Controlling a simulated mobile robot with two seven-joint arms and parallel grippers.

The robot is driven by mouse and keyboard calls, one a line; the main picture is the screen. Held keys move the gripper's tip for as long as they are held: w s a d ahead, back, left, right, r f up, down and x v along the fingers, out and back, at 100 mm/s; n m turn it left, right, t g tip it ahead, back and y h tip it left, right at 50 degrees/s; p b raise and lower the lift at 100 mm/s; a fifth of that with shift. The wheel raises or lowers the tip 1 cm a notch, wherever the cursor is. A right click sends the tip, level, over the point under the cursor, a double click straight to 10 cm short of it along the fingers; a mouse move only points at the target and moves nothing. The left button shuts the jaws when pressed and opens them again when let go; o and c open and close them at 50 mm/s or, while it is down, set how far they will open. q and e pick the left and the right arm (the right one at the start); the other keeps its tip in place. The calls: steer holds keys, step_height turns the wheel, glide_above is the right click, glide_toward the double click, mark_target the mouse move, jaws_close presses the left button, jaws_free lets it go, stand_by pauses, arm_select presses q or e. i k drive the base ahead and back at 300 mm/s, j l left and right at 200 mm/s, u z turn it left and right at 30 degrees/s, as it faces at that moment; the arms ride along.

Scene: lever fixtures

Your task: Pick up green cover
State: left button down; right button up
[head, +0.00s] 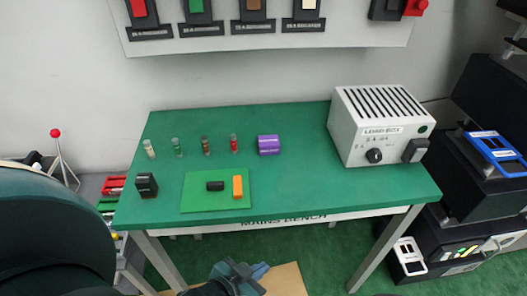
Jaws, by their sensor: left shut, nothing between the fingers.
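No part is marked as the green cover, and I cannot tell which one it is. A green block (197,7) sits on a black wall fixture, cut off by the top edge of the head view. A light green flat plate (205,204) lies on the bench with a black piece (215,186) and an orange piece (238,187) on it. My left gripper (240,272) is at the bottom of the view, in front of the bench and apart from it, shut and empty. My right gripper is not in view.
Dark units with a blue frame (495,150) stand at right.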

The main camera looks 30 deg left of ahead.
mark_target(211, 190)
steer(key=u, duration=1.25)
